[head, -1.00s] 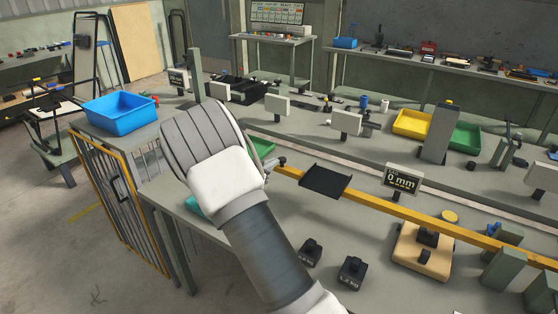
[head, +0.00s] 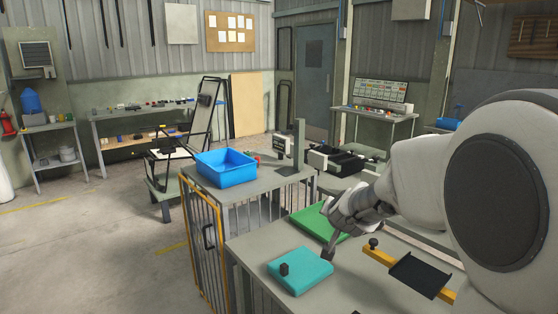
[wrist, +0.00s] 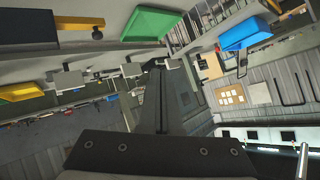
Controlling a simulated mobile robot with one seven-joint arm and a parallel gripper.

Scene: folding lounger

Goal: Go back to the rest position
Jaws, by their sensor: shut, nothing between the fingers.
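My gripper (head: 328,252) shows in the head view at the end of my white and grey arm, which comes in from the right. Its fingers point down over the near workbench (head: 262,242), beside a teal pad (head: 308,272) and a green tray (head: 312,222). The fingers are closed together with nothing held. In the wrist view my gripper (wrist: 157,70) also shows as a narrow dark pair of fingers. I cannot tell the exact gap between the fingertips and the bench.
A blue bin (head: 226,168) stands on a side bench behind a yellow-edged gate (head: 205,235). A black-framed folding lounger (head: 203,115) stands behind it. A black plate (head: 418,276) sits on a yellow rail at the right. The floor at the left is mostly clear.

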